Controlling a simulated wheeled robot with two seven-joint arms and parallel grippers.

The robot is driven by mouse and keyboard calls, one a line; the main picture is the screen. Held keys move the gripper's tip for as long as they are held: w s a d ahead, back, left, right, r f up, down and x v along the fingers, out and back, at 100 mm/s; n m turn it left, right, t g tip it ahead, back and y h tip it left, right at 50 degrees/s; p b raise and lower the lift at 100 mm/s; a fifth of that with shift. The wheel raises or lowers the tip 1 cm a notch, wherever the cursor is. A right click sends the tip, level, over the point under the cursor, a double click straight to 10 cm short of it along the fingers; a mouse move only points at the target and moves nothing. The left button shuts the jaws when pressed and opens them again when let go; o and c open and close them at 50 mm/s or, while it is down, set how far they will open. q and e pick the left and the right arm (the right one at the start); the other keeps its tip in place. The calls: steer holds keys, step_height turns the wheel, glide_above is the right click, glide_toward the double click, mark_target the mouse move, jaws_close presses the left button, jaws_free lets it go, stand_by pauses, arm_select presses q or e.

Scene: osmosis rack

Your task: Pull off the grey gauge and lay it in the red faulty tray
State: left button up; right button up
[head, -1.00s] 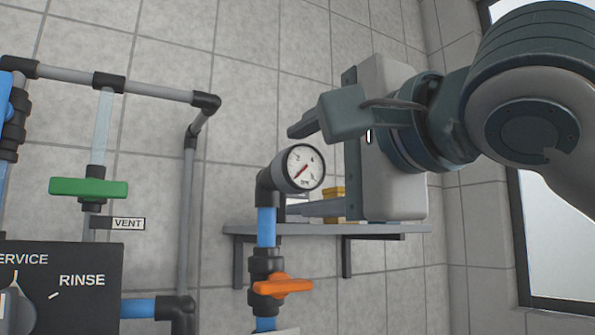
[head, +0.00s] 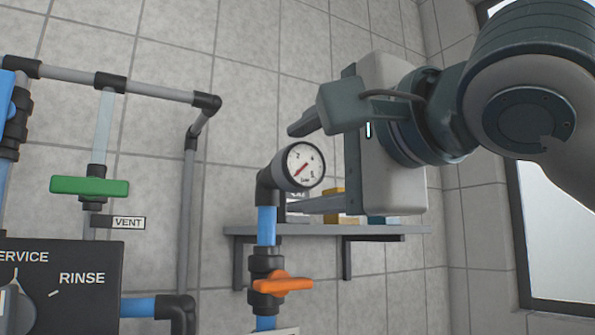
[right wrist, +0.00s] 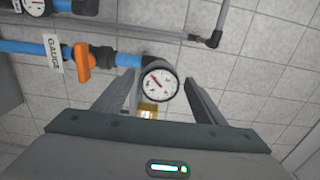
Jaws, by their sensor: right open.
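The round gauge (head: 304,165) has a white dial, a red needle and a dark grey rim. It sits on a black elbow (head: 267,187) on top of a blue pipe (head: 266,226). My right gripper (head: 294,167) is open, one finger above the gauge and one below it. In the right wrist view the gauge (right wrist: 159,84) shows between the two spread fingers (right wrist: 163,78), with a gap on the right side. The left finger looks close to the gauge; I cannot tell whether it touches. No red tray and no left gripper are in view.
An orange valve handle (head: 282,285) is below the gauge. A wall shelf (head: 330,230) with small yellow and blue items stands behind. A grey pipe (head: 187,190), a green valve handle (head: 89,187) and a control panel (head: 60,290) are at left. Another gauge (right wrist: 36,6) shows in the wrist view.

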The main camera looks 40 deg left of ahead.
mark_target(307, 164)
steer(key=shift+b, duration=0.4)
stand_by(0.5)
steer(key=c, duration=1.4)
steer(key=shift+s+d, duration=0.1)
steer(key=shift+d, duration=0.05)
steer(key=shift+b+v, duration=0.5)
steer(key=shift+v, duration=0.3)
steer(key=shift+d, duration=0.1)
steer(key=shift+b+v, duration=0.5)
steer(key=shift+v, duration=0.35)
steer(key=shift+d, duration=0.1)
